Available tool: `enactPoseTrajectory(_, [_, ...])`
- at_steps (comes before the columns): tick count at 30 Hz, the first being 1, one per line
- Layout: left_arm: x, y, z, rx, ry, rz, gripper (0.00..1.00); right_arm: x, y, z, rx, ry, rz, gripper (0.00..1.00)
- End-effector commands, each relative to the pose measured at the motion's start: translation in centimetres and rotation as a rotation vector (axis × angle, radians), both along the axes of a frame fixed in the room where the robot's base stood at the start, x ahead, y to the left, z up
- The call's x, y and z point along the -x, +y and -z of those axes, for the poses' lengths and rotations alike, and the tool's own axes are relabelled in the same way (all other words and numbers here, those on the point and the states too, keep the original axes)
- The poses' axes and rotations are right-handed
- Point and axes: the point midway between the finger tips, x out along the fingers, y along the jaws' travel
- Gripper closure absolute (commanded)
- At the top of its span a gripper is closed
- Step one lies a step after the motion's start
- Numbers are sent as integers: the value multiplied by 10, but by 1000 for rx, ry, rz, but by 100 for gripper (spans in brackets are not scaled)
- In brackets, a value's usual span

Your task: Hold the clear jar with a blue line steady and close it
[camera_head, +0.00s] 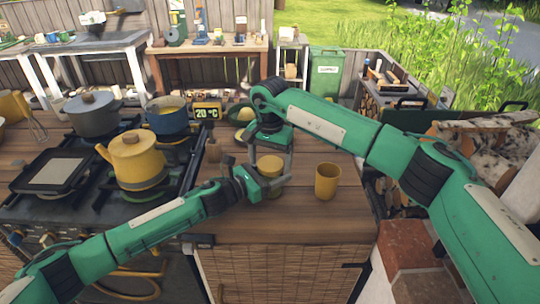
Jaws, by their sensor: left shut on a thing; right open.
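A small jar (271,183) stands upright on the wooden counter, with a round yellow top (270,164) over it. It is mostly hidden by the grippers, and I cannot make out clear walls or a blue line. My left gripper (268,185) is shut around the jar's side, low near the counter. My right gripper (271,158) comes down from above, open, with its fingers around the yellow top. I cannot tell whether the fingers touch it or whether the top sits fully on the jar.
A yellow cup (327,181) stands just right of the jar. On the stove at left are a yellow kettle (136,159), a grey pot (93,114), a blue pot (167,116) and a flat pan (55,172). A "20 °C" display (207,111) stands behind. The front counter is clear.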

Motion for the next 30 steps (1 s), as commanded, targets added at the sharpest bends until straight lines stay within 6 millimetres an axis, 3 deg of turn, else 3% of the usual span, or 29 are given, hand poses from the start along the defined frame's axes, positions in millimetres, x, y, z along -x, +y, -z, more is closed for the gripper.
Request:
enactPoseTrajectory(4, [0, 0, 0, 0, 0, 0, 98, 0, 0, 0, 0, 0, 0, 22])
enactPoseTrajectory(9, [0, 0, 0, 0, 0, 0, 98, 0, 0, 0, 0, 0, 0, 55])
enactPoseTrajectory(11, [0, 0, 0, 0, 0, 0, 98, 0, 0, 0, 0, 0, 0, 64])
enactPoseTrajectory(20, [0, -1, 0, 1, -1, 1, 98, 0, 1, -1, -1, -1, 70, 64])
enactPoseTrajectory(30, [1, -1, 0, 0, -1, 3, 98, 0, 1, -1, -2, -1, 580, 65])
